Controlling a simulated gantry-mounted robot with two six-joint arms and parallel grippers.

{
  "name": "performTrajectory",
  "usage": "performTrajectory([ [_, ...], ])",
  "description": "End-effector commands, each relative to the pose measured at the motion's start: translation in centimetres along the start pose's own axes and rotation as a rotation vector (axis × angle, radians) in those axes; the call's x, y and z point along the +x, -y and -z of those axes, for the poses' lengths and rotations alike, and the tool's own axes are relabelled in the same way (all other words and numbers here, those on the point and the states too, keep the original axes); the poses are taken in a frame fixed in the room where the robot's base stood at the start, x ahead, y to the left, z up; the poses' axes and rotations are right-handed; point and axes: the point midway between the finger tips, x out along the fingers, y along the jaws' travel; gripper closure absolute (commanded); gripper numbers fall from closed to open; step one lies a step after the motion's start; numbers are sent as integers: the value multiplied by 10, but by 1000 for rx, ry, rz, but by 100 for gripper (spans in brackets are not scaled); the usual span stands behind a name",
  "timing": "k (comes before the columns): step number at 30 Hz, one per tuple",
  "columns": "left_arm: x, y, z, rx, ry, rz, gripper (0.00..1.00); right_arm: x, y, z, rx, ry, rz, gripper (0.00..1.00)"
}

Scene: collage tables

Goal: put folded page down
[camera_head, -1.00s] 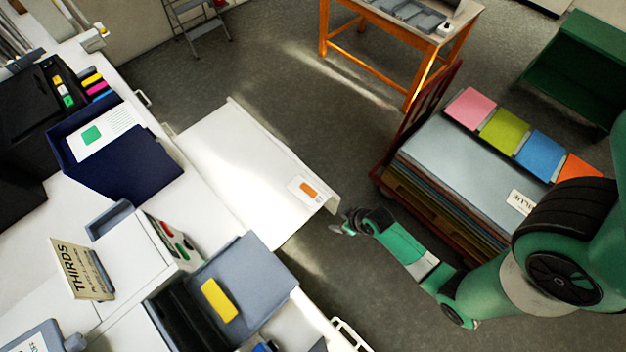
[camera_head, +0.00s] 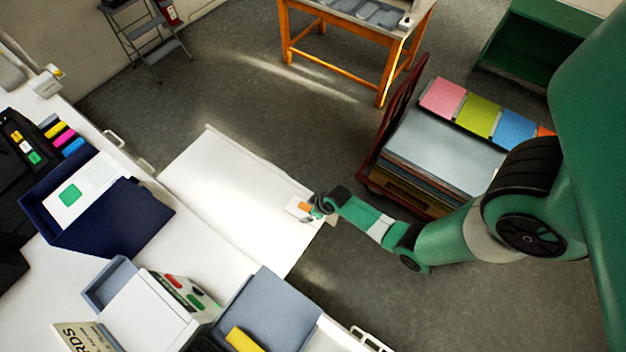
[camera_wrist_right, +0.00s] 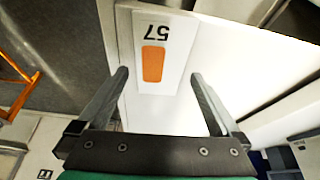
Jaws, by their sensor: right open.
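A small white card with an orange rectangle (camera_head: 298,206) lies at the right end of a long white surface (camera_head: 225,185). I cannot tell whether this card is the folded page. In the right wrist view the card (camera_wrist_right: 165,82) shows an upside-down "57" above the orange mark. My right gripper (camera_head: 314,211) is at the card's right side in the head view. In the wrist view its two fingers (camera_wrist_right: 159,73) are spread on either side of the card, with nothing gripped. I cannot tell whether they touch the surface. My left gripper is not in view.
A navy tray (camera_head: 120,215) holds a sheet with a green square. A grey-blue box (camera_head: 275,305) with a yellow block stands at the front. A cart stacked with boards (camera_head: 440,150) stands to the right, past open floor. An orange-legged table (camera_head: 355,65) is behind.

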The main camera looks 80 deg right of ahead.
Motion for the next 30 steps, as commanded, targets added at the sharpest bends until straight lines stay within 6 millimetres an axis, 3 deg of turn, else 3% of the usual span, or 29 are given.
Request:
performTrajectory([
  [6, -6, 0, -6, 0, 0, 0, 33, 23, 0, -1, 0, 1, 0, 0],
  [15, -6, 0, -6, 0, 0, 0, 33, 24, 0, 0, 0, 0, 0, 2],
  [25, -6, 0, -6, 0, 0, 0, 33, 24, 0, 0, 0, 0, 0, 61],
  [26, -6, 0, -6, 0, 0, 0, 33, 24, 0, 0, 0, 0, 0, 65],
  [30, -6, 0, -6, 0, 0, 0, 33, 24, 0, 1, 0, 0, 0, 66],
])
